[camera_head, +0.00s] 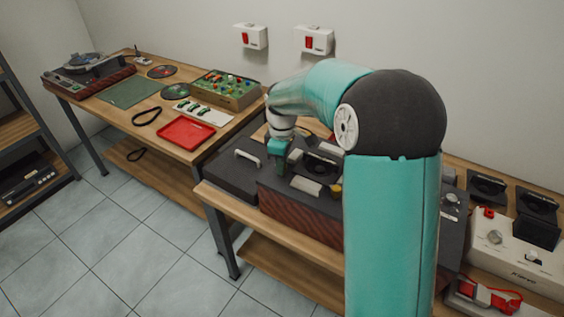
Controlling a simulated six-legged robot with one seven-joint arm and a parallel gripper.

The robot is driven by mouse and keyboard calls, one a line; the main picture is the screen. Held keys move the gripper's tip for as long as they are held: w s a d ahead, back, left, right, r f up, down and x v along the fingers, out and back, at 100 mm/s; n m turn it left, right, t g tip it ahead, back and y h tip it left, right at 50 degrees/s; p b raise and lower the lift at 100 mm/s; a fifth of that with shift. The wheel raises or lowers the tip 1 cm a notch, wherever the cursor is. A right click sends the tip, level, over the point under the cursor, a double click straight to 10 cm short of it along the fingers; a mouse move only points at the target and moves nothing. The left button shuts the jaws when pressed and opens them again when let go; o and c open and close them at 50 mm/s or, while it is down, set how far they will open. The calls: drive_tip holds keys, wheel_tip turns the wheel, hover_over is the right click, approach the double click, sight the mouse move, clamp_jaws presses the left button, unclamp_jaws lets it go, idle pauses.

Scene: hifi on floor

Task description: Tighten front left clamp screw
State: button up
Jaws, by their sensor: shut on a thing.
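A dark device (300,211) with a reddish ribbed front stands on the middle bench. Its top carries a round black part (320,167), pale blocks (306,186) and a small brass-coloured knob (335,191) near the front edge. My gripper (281,166) points down at the left part of this top. It is shut at the place of the front left clamp screw. The screw itself is hidden by the fingers, and its thread cannot be seen.
A dark case with a pale handle (247,158) lies left of the device. The left bench holds a red tray (186,133), a green mat (129,92), a turntable (85,72) and a knobbed panel box (225,88). A white machine (515,254) stands at right.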

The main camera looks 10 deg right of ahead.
drive_tip(key=m, duration=2)
drive_tip(key=shift+r+m, duration=0.1)
drive_tip(key=shift+m, duration=0.3)
drive_tip(key=o, duration=1)
wheel_tip(320, 180, up, 14)
drive_tip(key=shift+f, duration=0.15)
